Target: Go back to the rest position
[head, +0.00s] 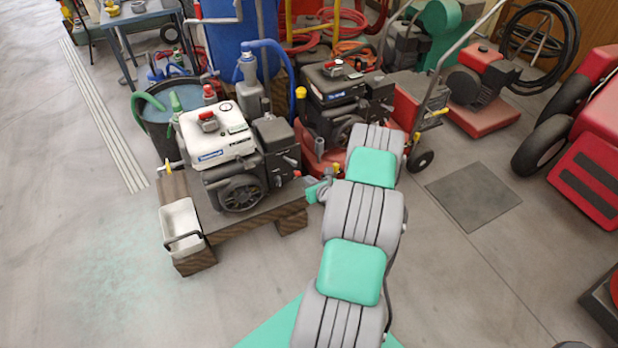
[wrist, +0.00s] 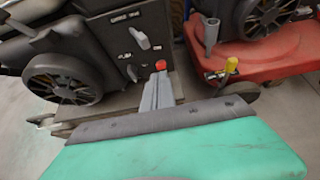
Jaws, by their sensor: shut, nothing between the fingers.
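My gripper (wrist: 158,90) shows in the wrist view with its grey fingers together and nothing between them. The fingertips point toward a small red cap (wrist: 161,65) on the dark side of an engine; whether they touch it I cannot tell. In the head view my arm reaches up from the bottom, and the gripper is largely hidden by it. A teal part of my wrist shows at the right side of the white-topped engine (head: 215,137). That engine sits on a wooden stand (head: 240,219).
A red machine with a black engine (head: 336,85) stands just behind my arm. A white tray (head: 181,228) is at the stand's left end. A black bucket (head: 160,130) stands behind. Red machinery (head: 590,165) is at right. The floor at left and around the grey floor plate (head: 473,194) is clear.

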